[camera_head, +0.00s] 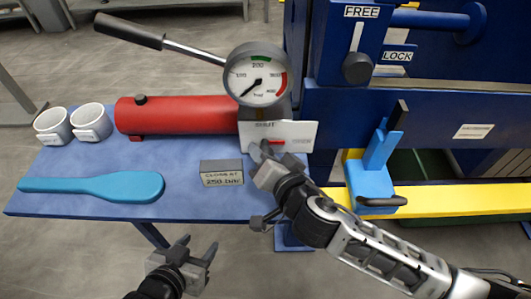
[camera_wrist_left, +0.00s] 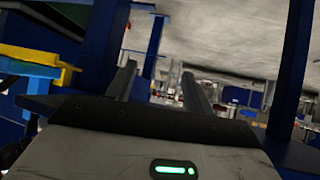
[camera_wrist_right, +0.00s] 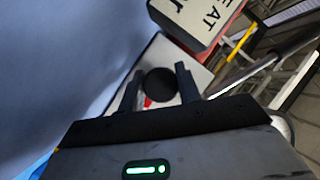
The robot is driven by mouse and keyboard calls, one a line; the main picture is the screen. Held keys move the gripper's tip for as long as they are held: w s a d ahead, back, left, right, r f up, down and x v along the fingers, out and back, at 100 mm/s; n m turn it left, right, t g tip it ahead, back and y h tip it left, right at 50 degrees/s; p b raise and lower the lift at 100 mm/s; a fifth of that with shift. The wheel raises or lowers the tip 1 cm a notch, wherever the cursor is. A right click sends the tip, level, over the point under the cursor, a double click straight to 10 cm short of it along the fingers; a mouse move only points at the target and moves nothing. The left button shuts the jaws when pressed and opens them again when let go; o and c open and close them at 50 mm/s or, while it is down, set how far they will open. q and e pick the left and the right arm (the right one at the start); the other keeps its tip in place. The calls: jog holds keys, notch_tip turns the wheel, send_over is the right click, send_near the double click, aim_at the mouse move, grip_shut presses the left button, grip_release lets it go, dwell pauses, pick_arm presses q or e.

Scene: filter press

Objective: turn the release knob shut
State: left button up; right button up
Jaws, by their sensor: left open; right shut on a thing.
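The release knob (camera_wrist_right: 160,85) is a round black knob on a white plate (camera_head: 300,131) at the pump's right end, with a red pointer beside it. The plate's top label seems to read SHUT; a fainter label to the right seems to read OPEN. In the head view a red mark shows just right of my fingers, toward that right label. My right gripper (camera_head: 263,153) is shut on the knob, one finger on each side in the right wrist view; it hides the knob in the head view. My left gripper (camera_head: 198,254) is open and empty, below the table's front edge.
The red pump cylinder (camera_head: 180,116) carries a gauge (camera_head: 257,75), its needle at the low end, and a long lever (camera_head: 130,31). A CLOSE AT sign (camera_head: 222,178), teal paddle (camera_head: 100,186) and two white cups (camera_head: 92,121) share the blue table (camera_head: 60,208). The blue press stands right.

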jog(key=shift+a+r+n+h+p, duration=0.1)
jog(key=shift+r+n+h+p, duration=0.5)
jog(key=shift+p, duration=0.95)
jog(key=shift+f+n+p, duration=0.2)
jog(key=shift+n+p, duration=0.1)
jog(key=shift+p, duration=0.05)
jog(key=shift+f+n+g+h, duration=0.1)
jog(key=shift+n+g+h, duration=0.2)
jog(key=shift+w+f, duration=0.1)
jog(key=shift+f, duration=0.05)
jog(key=o, duration=0.7)
pick_arm(q)
jog(key=shift+a+r, duration=0.3)
jog(key=shift+r, duration=0.2)
jog(key=shift+a+r, duration=0.25)
jog(key=shift+r, duration=0.2)
pick_arm(e)
jog(key=shift+f, duration=0.1)
pick_arm(q)
jog(key=shift+r, duration=0.1)
